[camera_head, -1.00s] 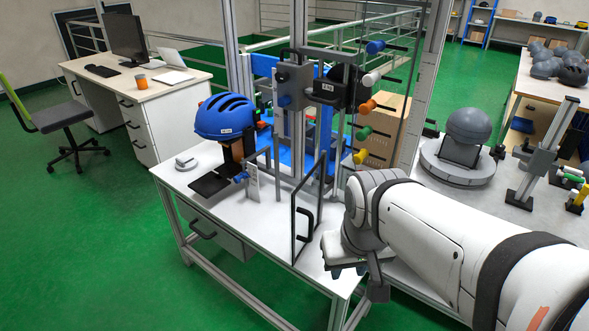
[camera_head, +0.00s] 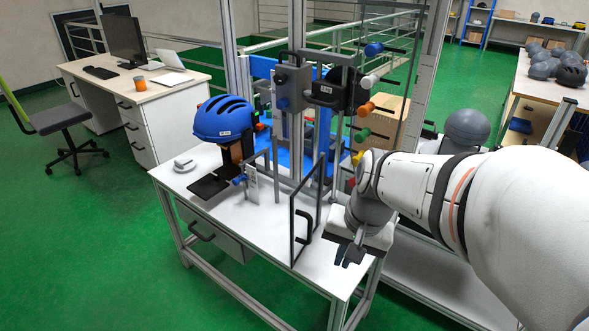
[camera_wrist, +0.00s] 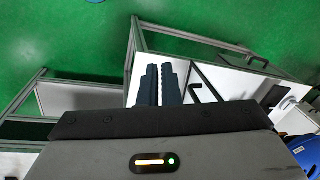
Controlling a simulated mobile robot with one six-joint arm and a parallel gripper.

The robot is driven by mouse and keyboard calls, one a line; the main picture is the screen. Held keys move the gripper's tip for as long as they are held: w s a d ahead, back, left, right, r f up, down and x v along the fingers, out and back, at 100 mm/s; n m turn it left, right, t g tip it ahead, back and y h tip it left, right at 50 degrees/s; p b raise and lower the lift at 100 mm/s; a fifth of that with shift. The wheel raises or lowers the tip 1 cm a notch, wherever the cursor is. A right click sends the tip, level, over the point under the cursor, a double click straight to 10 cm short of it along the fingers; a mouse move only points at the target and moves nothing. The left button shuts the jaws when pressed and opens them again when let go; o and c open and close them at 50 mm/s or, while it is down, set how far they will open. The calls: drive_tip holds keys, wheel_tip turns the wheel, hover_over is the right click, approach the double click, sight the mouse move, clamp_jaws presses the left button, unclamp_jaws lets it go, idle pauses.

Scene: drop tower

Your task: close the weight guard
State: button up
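The weight guard (camera_head: 307,195) is a clear panel in a dark frame, standing upright and swung out over the front of the white bench. Its black bar handle (camera_head: 304,228) faces right. In the wrist view the guard's dark frame (camera_wrist: 212,82) and handle (camera_wrist: 196,93) lie just right of my fingers. My gripper (camera_head: 347,256) is to the right of the guard, near the bench's front right corner, and apart from the handle. In the wrist view my gripper's two dark fingers (camera_wrist: 159,70) lie side by side with almost no gap and nothing seen between them.
The drop tower (camera_head: 290,95) rises behind the guard, with coloured knobs on its right side. A blue helmet (camera_head: 222,118) sits on a stand to the left. A drawer handle (camera_head: 200,232) sticks out in front.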

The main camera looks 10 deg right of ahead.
drive_tip(key=w+d+m+y, duration=0.1)
drive_tip(key=w+m, duration=0.1)
drive_tip(key=w+d+f+m+y, duration=0.1)
drive_tip(key=w+m, duration=0.2)
drive_tip(key=w+d+f+m+y, duration=0.1)
drive_tip(key=w+m, duration=0.1)
drive_tip(key=m, duration=0.1)
drive_tip(key=shift+w+d+f+p, duration=0.2)
drive_tip(key=shift+w+d+p, duration=0.05)
drive_tip(key=shift+d+p, duration=0.05)
clamp_jaws()
drive_tip(key=w+d+f+m+t+y, duration=0.2)
drive_tip(key=w+d+f+m+y, duration=0.15)
drive_tip(key=w+d+m, duration=0.55)
drive_tip(key=w+a+f+p, duration=0.1)
drive_tip(key=w+a+f, duration=0.2)
drive_tip(key=a+f, duration=0.4)
drive_tip(key=a, duration=0.4)
drive_tip(key=shift+a+f+m, duration=0.2)
drive_tip(key=shift+m, duration=0.2)
